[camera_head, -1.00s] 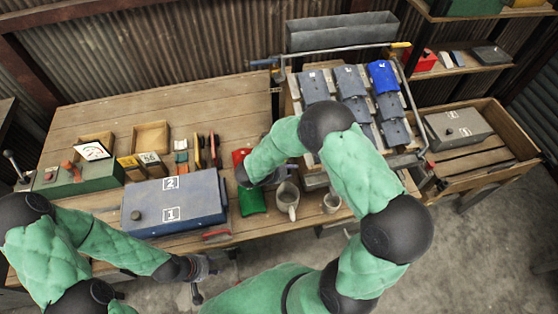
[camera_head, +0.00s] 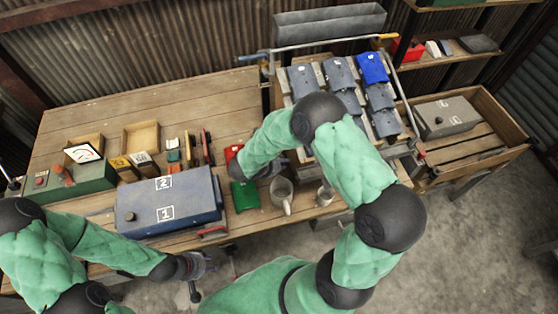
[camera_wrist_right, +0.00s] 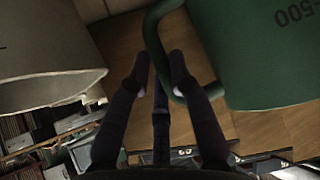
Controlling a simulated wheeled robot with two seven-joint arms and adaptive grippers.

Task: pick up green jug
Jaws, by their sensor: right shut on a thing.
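The green jug (camera_wrist_right: 262,55) is large at the upper right of the right wrist view, with dark "-500" lettering and a loop handle on its left side. My right gripper (camera_wrist_right: 160,70) is shut on that handle, which passes between its fingertips. In the head view my right gripper (camera_head: 272,168) is partly hidden by my arm, above the table's front part. A green item (camera_head: 244,195) shows beside it; I cannot tell if it is the jug. My left gripper (camera_head: 203,264) is at the table's front edge, away from the jug; its finger opening is unclear.
A pale mug (camera_head: 282,194) stands close to my right gripper; a pale vessel fills the wrist view's left (camera_wrist_right: 45,75). A blue-grey case (camera_head: 170,202) lies left.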

